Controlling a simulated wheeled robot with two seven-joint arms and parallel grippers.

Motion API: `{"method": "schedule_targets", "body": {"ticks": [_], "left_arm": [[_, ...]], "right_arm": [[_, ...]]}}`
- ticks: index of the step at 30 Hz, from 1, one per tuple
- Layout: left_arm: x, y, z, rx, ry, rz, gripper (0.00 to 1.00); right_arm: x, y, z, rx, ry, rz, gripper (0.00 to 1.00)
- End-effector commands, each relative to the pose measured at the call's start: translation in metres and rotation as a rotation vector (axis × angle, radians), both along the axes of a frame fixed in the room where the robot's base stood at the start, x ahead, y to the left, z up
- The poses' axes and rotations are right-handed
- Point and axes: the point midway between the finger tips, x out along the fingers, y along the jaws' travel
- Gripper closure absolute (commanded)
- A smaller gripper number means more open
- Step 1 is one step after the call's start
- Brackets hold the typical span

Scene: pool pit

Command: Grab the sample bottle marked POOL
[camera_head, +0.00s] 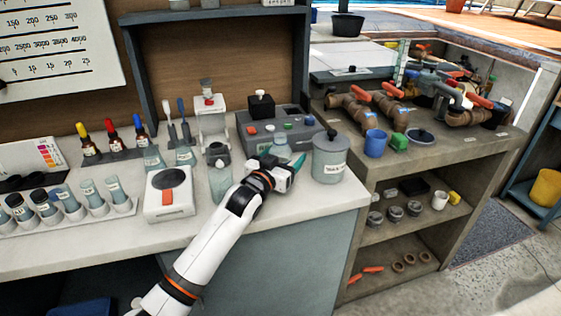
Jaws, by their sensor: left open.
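My left gripper (292,173) is over the front of the counter, its arm reaching in from the bottom. It is open, and I see nothing held in it. A small clear bottle with a pale cap (281,147) stands just behind the gripper, its lower part partly hidden. I cannot read the word POOL on either bottle. My right gripper is not in view.
A grey lidded canister (329,160) stands close right of the gripper. A white device with a dark disc (169,196) and a rack of vials (70,213) are to the left. A grey box (262,129) is behind. The counter (318,199) ends just in front.

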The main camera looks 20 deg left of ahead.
Motion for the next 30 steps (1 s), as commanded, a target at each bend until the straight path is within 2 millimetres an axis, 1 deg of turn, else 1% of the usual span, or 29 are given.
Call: {"method": "schedule_targets", "body": {"ticks": [2,3,12,23,30], "left_arm": [[0.0,0.0,0.0,0.0,0.0,0.0,0.24],[0.0,0.0,0.0,0.0,0.0,0.0,0.27],[-0.001,0.0,0.0,0.0,0.0,0.0,0.76],[0.0,0.0,0.003,0.0,-0.002,0.0,0.76],[0.0,0.0,0.016,0.0,-0.003,0.0,0.76]], "right_arm": [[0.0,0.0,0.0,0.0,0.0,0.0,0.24],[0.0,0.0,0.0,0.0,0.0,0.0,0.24],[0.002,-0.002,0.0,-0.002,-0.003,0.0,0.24],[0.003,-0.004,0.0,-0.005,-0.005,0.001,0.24],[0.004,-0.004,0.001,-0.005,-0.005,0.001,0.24]]}}
